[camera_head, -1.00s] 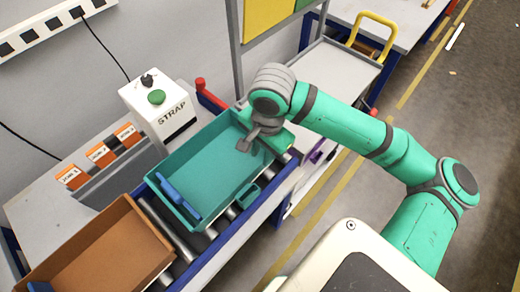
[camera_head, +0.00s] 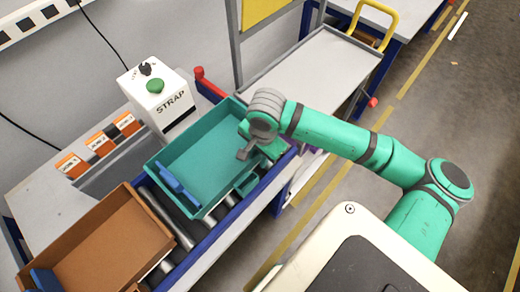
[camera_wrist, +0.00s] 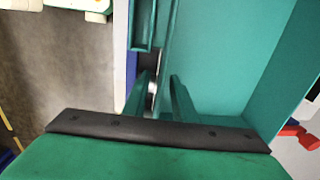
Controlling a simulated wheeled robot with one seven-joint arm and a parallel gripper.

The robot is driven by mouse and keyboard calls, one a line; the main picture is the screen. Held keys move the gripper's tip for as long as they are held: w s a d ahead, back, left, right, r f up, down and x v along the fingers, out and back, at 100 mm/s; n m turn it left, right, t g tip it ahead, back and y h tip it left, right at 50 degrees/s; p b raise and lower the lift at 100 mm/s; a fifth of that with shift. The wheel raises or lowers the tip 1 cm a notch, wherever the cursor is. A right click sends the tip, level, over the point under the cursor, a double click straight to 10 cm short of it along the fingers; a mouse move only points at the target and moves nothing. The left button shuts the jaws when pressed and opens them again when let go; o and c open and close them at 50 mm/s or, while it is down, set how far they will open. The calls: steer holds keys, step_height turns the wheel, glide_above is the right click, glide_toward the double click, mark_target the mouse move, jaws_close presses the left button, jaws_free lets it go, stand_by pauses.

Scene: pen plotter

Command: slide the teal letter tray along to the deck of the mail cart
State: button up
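The teal letter tray (camera_head: 205,158) sits on the roller track, with a blue block-like piece (camera_head: 178,188) inside its left end. I cannot tell whether either finger touches the wall. The mail cart's grey deck (camera_head: 320,75) lies beyond the track, at the upper right, and is bare.
A brown tray (camera_head: 105,235) stands on the rollers to the left of the teal tray. A white STRAP box (camera_head: 157,100) with a green button stands behind the track. A red lever (camera_head: 208,85) is near the tray's far corner. The cart has a yellow handle (camera_head: 378,18).

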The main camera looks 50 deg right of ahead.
steer(key=shift+w+f, duration=0.1)
steer(key=shift+f, duration=0.55)
steer(key=shift+c, duration=0.3)
jaws_close()
stand_by(0.8)
